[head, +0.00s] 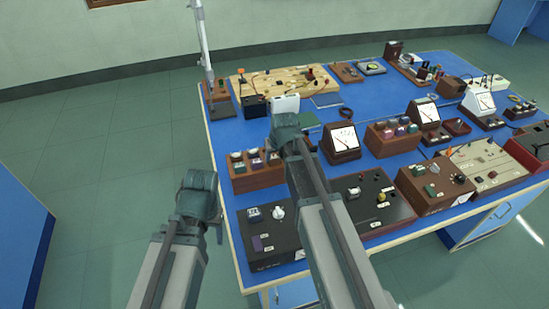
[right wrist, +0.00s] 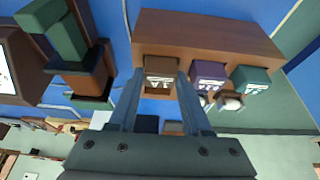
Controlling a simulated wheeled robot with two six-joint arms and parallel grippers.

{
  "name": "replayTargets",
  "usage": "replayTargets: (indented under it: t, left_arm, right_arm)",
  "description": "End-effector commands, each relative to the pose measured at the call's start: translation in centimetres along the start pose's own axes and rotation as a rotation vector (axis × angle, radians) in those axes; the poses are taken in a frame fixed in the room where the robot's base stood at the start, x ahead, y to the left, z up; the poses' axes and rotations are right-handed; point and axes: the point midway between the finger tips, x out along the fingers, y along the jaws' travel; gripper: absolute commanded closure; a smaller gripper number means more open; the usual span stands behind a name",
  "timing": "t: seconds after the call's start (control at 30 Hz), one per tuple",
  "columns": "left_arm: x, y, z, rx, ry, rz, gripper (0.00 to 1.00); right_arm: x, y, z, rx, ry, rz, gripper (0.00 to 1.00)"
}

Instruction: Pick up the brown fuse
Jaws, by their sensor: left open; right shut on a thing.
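The brown fuse (right wrist: 161,72) shows in the right wrist view between the two fingers of my right gripper (right wrist: 159,84). The gripper is shut on it. The fuse lines up with a purple fuse (right wrist: 208,75) and a green fuse (right wrist: 250,79) at the wooden fuse block (right wrist: 207,35). I cannot tell whether it is clear of the block. In the head view, the block (head: 257,181) is at the table's near left, beside my right arm's end, and the right fingertips are hidden. My left gripper (head: 204,196) is off the table's left edge, apart from everything.
A meter with a white face (head: 343,139) stands just right of the fuse block. A black box with a knob (head: 268,236) sits in front, at the blue table's (head: 222,145) near edge. Another fuse block (head: 392,147) is further right. Floor is open at left.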

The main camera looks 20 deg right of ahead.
Motion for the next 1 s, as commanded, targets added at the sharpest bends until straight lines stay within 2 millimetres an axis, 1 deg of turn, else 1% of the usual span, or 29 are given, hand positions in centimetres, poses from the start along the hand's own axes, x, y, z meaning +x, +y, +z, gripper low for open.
replayTargets:
  t: [0.17,0.37,0.43,0.7,0.8,1.0]
  left_arm:
    - [-1.5,-0.1,0.1,0.000,0.000,0.000,0.39]
    - [-4.0,-0.4,0.2,0.000,0.000,0.000,0.39]
    - [-3.6,-0.3,0.2,0.000,0.000,0.000,0.39]
    - [-4.2,-0.4,0.2,0.000,0.000,0.000,0.39]
    - [-4.4,-0.4,0.3,0.000,0.000,0.000,0.39]
    - [-4.7,-0.5,0.3,0.000,0.000,0.000,0.39]
  right_arm:
    - [-1.4,0.0,-0.6,0.000,0.000,0.000,1.00]
    - [-3.7,0.0,-1.6,0.000,0.000,0.000,1.00]
    - [-4.0,0.8,0.1,0.003,0.000,0.001,1.00]
    - [-6.8,4.6,5.2,0.004,0.000,0.001,1.00]
    - [-7.7,5.9,6.9,0.005,0.000,0.002,1.00]
    - [-8.9,7.8,9.2,0.003,0.000,0.001,1.00]
